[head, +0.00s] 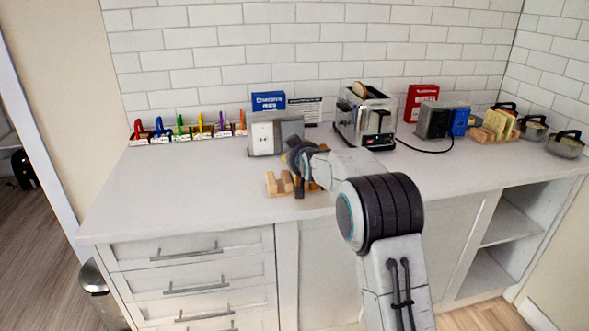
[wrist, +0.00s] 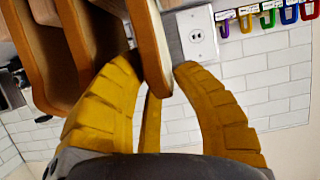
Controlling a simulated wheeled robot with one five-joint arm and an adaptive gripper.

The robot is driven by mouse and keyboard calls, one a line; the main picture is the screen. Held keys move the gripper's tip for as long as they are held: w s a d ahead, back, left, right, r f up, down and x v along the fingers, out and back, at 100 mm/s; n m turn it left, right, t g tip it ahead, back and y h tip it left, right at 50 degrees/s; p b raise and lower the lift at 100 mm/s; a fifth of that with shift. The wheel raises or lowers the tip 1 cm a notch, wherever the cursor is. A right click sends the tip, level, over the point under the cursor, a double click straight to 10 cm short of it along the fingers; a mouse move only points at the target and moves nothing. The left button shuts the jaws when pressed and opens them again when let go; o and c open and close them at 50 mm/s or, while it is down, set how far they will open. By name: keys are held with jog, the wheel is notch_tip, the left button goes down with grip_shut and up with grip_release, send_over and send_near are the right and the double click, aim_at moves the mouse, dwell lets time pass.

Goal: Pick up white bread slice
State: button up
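My gripper (head: 300,180) is low over the counter's front part, at a small wooden rack (head: 279,184) that it partly covers. In the wrist view my gripper (wrist: 158,70) has its yellow fingers spread, with the end of an upright tan-brown slab (wrist: 150,40) between the tips. I cannot tell whether the slab is a bread slice or part of the rack, nor whether the fingers touch it. More brown slabs (wrist: 88,45) stand to its left. A bread slice (head: 358,89) sticks out of the chrome toaster (head: 365,118), and pale slices (head: 497,122) stand in a rack at right.
A grey box with a white outlet plate (head: 262,138) stands behind my gripper. Coloured clips (head: 185,128) line the wall at left. The counter's left part (head: 170,190) is clear.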

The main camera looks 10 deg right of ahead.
grip_shut()
